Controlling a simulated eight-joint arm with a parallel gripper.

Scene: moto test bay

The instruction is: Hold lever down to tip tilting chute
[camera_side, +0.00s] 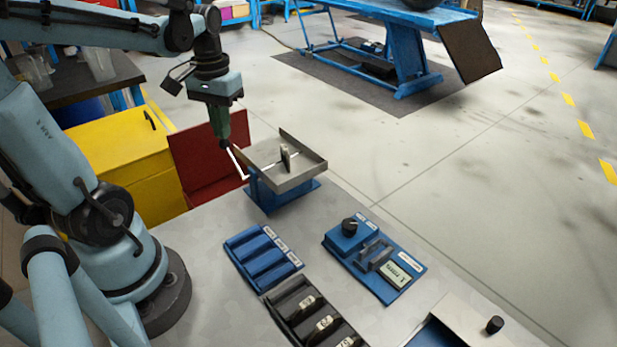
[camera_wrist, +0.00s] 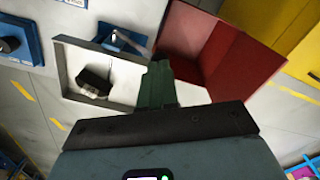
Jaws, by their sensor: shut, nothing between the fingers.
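The tilting chute is a grey metal tray (camera_side: 262,156) with raised walls on a blue stand (camera_side: 268,196). It looks about level in the side view; its wall also shows in the wrist view (camera_wrist: 63,70). A dark, upright piece (camera_side: 287,158) is in the tray; it shows as a black block (camera_wrist: 97,80) in the wrist view. The lever, a thin white bar (camera_side: 236,163), slopes at the tray's left side. My gripper (camera_side: 225,146) points down with shut green fingers, right at the lever's upper end. I cannot tell whether they touch. In the wrist view the fingers (camera_wrist: 158,72) hide the lever.
A red open bin (camera_side: 188,162) stands left of the chute, beside a yellow cabinet (camera_side: 120,150). Nearer on the bench are a blue slotted tray (camera_side: 255,250), a black tray with labelled items (camera_side: 300,309) and a blue device with a knob (camera_side: 380,262).

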